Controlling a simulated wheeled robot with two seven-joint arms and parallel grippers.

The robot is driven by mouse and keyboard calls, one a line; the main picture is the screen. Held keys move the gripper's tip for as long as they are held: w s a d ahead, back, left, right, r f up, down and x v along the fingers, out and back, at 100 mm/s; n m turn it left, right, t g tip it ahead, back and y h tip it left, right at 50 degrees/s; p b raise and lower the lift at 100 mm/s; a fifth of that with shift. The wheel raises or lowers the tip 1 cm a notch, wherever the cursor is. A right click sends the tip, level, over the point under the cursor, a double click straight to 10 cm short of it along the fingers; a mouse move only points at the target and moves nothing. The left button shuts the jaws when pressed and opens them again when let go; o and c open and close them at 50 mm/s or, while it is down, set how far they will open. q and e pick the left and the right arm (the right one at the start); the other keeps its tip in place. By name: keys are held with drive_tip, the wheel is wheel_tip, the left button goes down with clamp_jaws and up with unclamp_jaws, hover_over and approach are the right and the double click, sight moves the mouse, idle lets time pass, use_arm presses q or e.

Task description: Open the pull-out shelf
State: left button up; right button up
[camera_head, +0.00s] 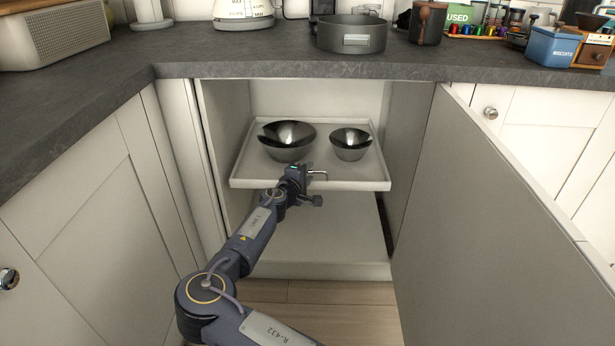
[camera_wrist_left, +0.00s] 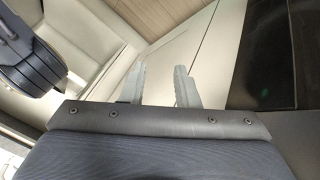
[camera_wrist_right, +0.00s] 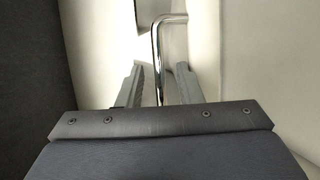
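The pull-out shelf (camera_head: 247,166) is a white tray inside the open cabinet, with a dark bowl (camera_head: 286,150) and a smaller dark bowl (camera_head: 350,151) on it. Its chrome bar handle (camera_head: 318,173) sticks out at the front. My right gripper (camera_head: 307,186) is at the handle, just in front of the shelf's front edge. In the right wrist view, the chrome handle (camera_wrist_right: 157,55) runs between the spread fingers of my right gripper (camera_wrist_right: 160,82), with gaps on both sides. My left gripper (camera_wrist_left: 160,82) shows only in its wrist view, fingers apart and empty.
The cabinet door (camera_head: 490,220) stands open at the right. A lower white shelf (camera_head: 320,243) lies below the pull-out shelf. The slate worktop (camera_head: 290,63) overhangs the opening, with a pot (camera_head: 350,36) on it. The left cabinet front (camera_head: 75,215) borders the opening.

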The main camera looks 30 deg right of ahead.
drive_tip(key=shift+d, duration=0.1)
clamp_jaws()
drive_tip(key=shift+s, duration=0.1)
idle(0.3)
